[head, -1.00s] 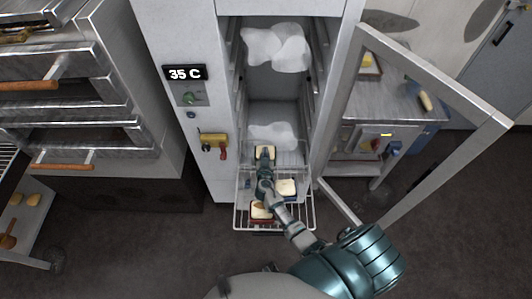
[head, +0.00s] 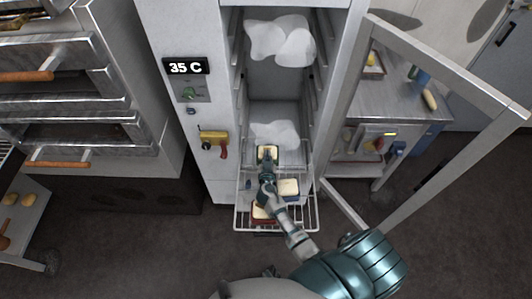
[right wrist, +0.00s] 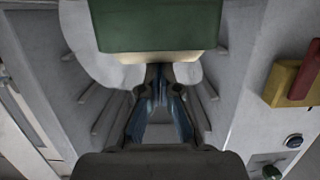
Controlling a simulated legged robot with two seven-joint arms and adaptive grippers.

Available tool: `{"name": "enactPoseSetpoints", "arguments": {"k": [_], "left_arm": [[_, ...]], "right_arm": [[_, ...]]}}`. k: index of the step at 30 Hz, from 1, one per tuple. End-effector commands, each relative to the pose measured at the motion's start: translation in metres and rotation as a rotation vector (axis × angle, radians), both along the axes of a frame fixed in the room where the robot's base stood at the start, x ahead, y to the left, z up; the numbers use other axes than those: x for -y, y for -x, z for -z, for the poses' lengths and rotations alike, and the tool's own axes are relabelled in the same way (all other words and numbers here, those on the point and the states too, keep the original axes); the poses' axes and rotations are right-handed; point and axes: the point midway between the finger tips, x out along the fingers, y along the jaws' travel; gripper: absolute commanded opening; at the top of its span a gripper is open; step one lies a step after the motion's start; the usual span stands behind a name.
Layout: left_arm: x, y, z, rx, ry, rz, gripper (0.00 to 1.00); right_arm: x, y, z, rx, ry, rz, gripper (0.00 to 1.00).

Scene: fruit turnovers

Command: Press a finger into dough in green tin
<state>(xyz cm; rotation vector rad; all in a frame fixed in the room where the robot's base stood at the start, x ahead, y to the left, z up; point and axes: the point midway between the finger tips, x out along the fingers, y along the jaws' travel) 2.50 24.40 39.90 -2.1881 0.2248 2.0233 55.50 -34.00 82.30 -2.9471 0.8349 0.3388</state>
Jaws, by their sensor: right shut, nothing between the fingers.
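The green tin (right wrist: 155,25) fills the top of the right wrist view, with a strip of pale dough (right wrist: 150,57) along its lower edge. In the head view, pale dough (head: 267,152) shows in the rearmost tin on the pulled-out wire rack. My right gripper (head: 267,162) is shut and empty, reaching over the rack to the front edge of that dough. Its fingers (right wrist: 160,75) end close to the dough; I cannot tell whether they touch it. My gripper hides part of the tin. My left gripper is not in view.
A blue tin (head: 289,195) and a red tin (head: 264,218), both with dough, stand on the wire rack (head: 306,228). The cabinet door (head: 440,63) is open at the right. Translucent white vapour (head: 280,40) hangs inside the cabinet.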

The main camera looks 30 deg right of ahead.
Motion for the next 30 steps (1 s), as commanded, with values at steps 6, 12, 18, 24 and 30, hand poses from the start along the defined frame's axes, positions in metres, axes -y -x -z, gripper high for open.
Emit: {"name": "enactPoseSetpoints", "arguments": {"k": [6, 12, 18, 24, 30], "left_arm": [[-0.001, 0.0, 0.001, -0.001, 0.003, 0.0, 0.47], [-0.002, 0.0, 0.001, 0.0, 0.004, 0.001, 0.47], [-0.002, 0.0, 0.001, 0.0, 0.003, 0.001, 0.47], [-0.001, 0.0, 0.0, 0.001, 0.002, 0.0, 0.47], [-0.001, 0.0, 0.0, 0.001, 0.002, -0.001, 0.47]], "right_arm": [[-0.025, 0.034, 0.0, -0.013, -0.007, -0.002, 0.0], [-0.039, 0.05, -0.012, -0.001, -0.004, -0.005, 0.0], [-0.042, 0.054, -0.017, 0.004, -0.003, -0.006, 0.0], [-0.041, 0.054, -0.018, 0.005, -0.003, -0.006, 0.0], [-0.041, 0.053, -0.018, 0.006, -0.003, -0.006, 0.0]]}}
